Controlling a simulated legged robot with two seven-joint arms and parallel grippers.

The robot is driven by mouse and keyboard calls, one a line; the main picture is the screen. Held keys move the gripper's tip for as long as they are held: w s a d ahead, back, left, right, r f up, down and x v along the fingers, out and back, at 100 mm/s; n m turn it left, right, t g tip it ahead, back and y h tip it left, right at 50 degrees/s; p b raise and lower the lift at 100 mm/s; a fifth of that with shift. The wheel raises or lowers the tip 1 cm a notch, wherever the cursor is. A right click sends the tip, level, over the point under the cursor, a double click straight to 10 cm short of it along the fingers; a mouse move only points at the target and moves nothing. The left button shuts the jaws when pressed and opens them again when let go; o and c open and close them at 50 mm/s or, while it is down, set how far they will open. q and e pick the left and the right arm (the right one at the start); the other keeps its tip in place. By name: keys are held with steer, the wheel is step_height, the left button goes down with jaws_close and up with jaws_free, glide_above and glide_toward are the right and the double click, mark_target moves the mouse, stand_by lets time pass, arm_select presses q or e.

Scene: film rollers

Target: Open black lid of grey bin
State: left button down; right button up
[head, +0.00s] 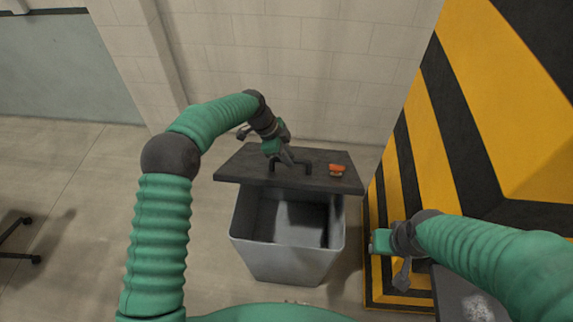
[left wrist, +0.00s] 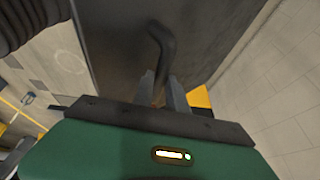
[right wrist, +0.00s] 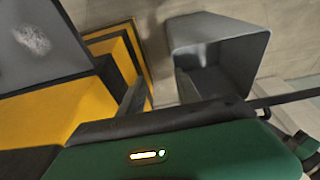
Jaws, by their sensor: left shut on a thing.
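The grey bin (head: 285,258) stands on the floor in the middle of the head view, with its front inside showing. Its black lid (head: 240,167) is lifted off the front rim and covers only the back of the opening; whether it touches the back rim is hidden. My left gripper (head: 291,163) is shut on the lid's black handle (head: 306,166), which also shows between the fingers in the left wrist view (left wrist: 163,45). My right gripper (right wrist: 160,92) is open and empty, right of the bin. The bin (right wrist: 225,50) also shows in the right wrist view.
A small orange-red object (head: 337,170) sits on the lid's right part. A yellow-and-black striped surface (head: 440,110) stands close on the right. A pale block wall (head: 290,50) is behind the bin. The floor on the left (head: 70,170) is mostly clear.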

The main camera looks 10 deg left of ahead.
steer(key=shift+w+a, duration=0.25)
steer(key=shift+a, duration=0.05)
steer(key=c, duration=0.4)
steer(key=w+a+m, duration=0.2)
steer(key=a, duration=0.1)
steer(key=w+a+m+t+y, duration=0.1)
steer(key=w+a+m, duration=0.1)
steer(key=a+m, duration=0.1)
steer(key=w+a+m+t, duration=0.1)
steer(key=w+a+m, duration=0.1)
steer(key=a+m, duration=0.1)
steer(key=shift+w+a+r+y, duration=0.3)
steer(key=shift+w+y, duration=0.1)
jaws_close()
steer(key=w+a+m+t, duration=0.35)
steer(key=a+m, duration=0.95)
steer(key=m, duration=0.6)
step_height(320, 180, down, 3)
steer(key=s+a+m+g+h, duration=0.1)
steer(key=s+a+m+h, duration=0.15)
steer(key=m, duration=0.65)
steer(key=w+f, duration=0.4)
steer(key=w, duration=0.3)
steer(key=shift+w+f+y, duration=0.3)
steer(key=shift+f+y, duration=0.05)
